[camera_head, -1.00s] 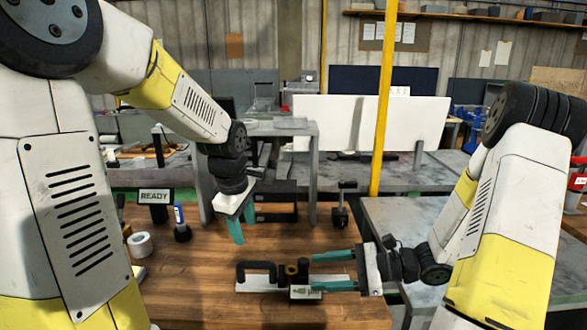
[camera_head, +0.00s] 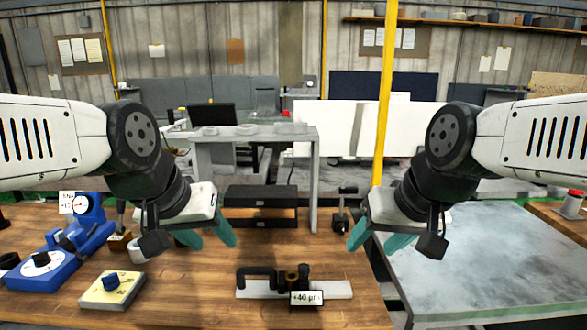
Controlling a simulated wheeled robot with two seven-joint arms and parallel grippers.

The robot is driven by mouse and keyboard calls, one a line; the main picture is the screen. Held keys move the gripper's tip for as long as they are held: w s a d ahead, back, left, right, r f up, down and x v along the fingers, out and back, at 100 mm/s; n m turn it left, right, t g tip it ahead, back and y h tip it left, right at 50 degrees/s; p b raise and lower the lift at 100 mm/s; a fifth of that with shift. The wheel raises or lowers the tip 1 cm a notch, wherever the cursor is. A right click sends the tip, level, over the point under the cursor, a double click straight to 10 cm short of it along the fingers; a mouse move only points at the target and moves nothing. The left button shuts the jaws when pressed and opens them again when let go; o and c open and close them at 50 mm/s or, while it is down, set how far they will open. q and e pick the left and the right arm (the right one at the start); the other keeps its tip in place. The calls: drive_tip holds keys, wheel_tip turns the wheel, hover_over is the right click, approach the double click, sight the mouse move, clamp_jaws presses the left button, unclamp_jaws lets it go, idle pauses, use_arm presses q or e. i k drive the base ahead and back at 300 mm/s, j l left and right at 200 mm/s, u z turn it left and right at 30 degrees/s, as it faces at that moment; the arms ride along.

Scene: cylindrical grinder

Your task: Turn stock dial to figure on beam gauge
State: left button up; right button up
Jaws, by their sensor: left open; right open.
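A pale bar gauge (camera_head: 333,290) with a black handle lies at the front of the wooden bench; its tag (camera_head: 307,298) reads "+40 µm". At the left is a cream box with a blue knob (camera_head: 111,281). Behind it is a blue unit with a black dial (camera_head: 41,259); I cannot tell which of these is the stock dial. A round white-faced indicator (camera_head: 81,204) stands behind on a blue stand. My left gripper (camera_head: 207,240) is open and empty above the bench, right of the knobs. My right gripper (camera_head: 376,243) is open and empty near the bench's right edge.
A metal table (camera_head: 490,250) is at the right. The middle of the bench is clear.

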sight(111, 281)
drive_tip(key=k+l+u, duration=0.1)
drive_tip(key=u, duration=1.4)
